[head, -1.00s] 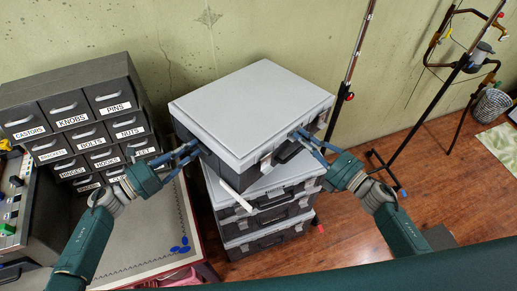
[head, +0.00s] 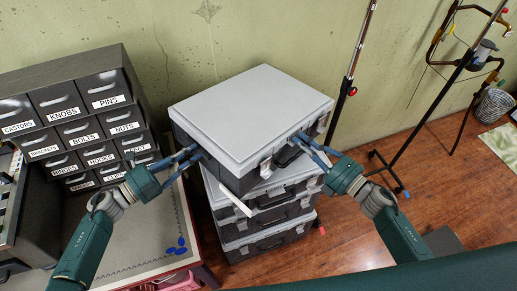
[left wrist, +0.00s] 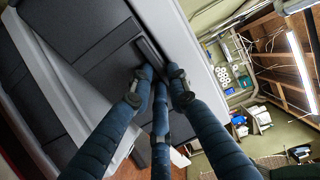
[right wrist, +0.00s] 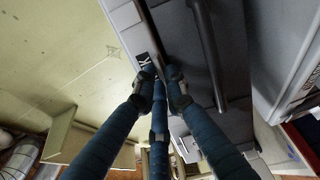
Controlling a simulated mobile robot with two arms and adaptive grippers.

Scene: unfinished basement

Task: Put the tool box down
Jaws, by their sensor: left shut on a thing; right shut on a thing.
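The tool box (head: 250,110) has a light grey lid and dark sides. My left gripper (head: 194,153) is shut on its left side, and my right gripper (head: 308,146) is shut on its front right side. The left wrist view shows my left fingers (left wrist: 160,80) at a bar on the dark side (left wrist: 95,55). The right wrist view shows my right fingers (right wrist: 160,80) against the box side (right wrist: 185,40).
A labelled drawer cabinet (head: 75,115) and a workbench (head: 150,235) with blue pieces (head: 176,247) stand at the left. A metal stand (head: 352,80) is close behind on the right. The wall is behind the stack. Wooden floor (head: 350,225) is open at the right.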

